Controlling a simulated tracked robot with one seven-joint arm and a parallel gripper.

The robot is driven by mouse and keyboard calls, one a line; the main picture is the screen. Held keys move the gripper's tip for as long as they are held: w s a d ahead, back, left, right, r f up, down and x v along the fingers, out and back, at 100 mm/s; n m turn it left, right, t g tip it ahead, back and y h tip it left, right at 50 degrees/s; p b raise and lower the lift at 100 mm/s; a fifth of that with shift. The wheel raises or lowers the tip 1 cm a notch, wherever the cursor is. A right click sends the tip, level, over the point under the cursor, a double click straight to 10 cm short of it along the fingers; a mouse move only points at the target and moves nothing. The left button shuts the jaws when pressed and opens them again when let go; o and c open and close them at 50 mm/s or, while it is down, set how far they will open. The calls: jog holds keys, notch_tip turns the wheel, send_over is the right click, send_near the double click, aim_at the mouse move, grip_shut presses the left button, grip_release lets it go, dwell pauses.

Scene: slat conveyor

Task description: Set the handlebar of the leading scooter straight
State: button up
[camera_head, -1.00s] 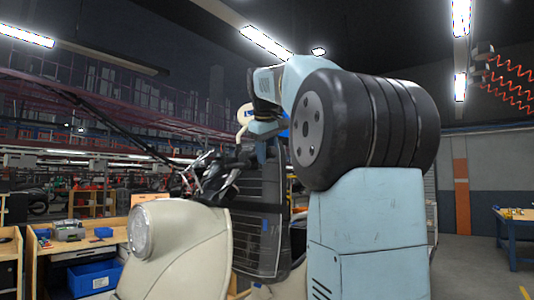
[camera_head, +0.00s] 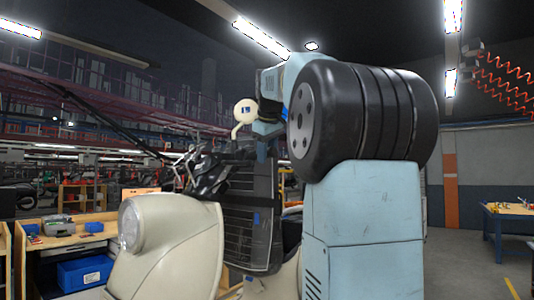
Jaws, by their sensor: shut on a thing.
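The cream scooter (camera_head: 175,240) stands at the lower left, its round headlight (camera_head: 129,226) facing left. Its dark handlebar (camera_head: 208,178) shows above the body, with levers and cables crowded together; its exact angle is hard to tell. My gripper (camera_head: 262,150) is at the right end of the handlebar, shut on it. The fingertips are small and dark, and the grip point is partly hidden.
A dark slatted panel (camera_head: 250,225) stands behind the scooter's front. A workbench with a blue bin (camera_head: 85,271) is at left. A blue table (camera_head: 508,212) is at far right, with open floor before it. Red coiled hoses (camera_head: 505,85) hang at upper right.

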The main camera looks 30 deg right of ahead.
jog(key=shift+w+d+f+n+t+y, duration=0.15)
jog(key=shift+d+f, duration=0.2)
jog(key=shift+d, duration=0.2)
jog(key=shift+d+f+n+t+y, duration=0.1)
jog(key=shift+d+f+n, duration=0.15)
jog(key=shift+d, duration=0.35)
jog(key=shift+w+d+f+n+t+y, duration=0.1)
jog(key=shift+d+f+t+y, duration=0.05)
jog(key=shift+d+f, duration=0.35)
jog(key=shift+d+r, duration=0.1)
jog(key=shift+w+d+f+n+t, duration=0.15)
jog(key=shift+d+f, duration=0.1)
jog(key=shift+d, duration=0.2)
jog(key=shift+w+d+f+n+t, duration=0.15)
jog(key=shift+d+f, duration=0.1)
jog(key=shift+d, duration=0.2)
jog(key=o, duration=1.1)
jog(key=shift+o, duration=0.3)
jog(key=v, duration=1.3)
jog(key=shift+s+d+r, duration=0.25)
jog(key=shift+r, duration=0.05)
jog(key=shift+y, duration=0.3)
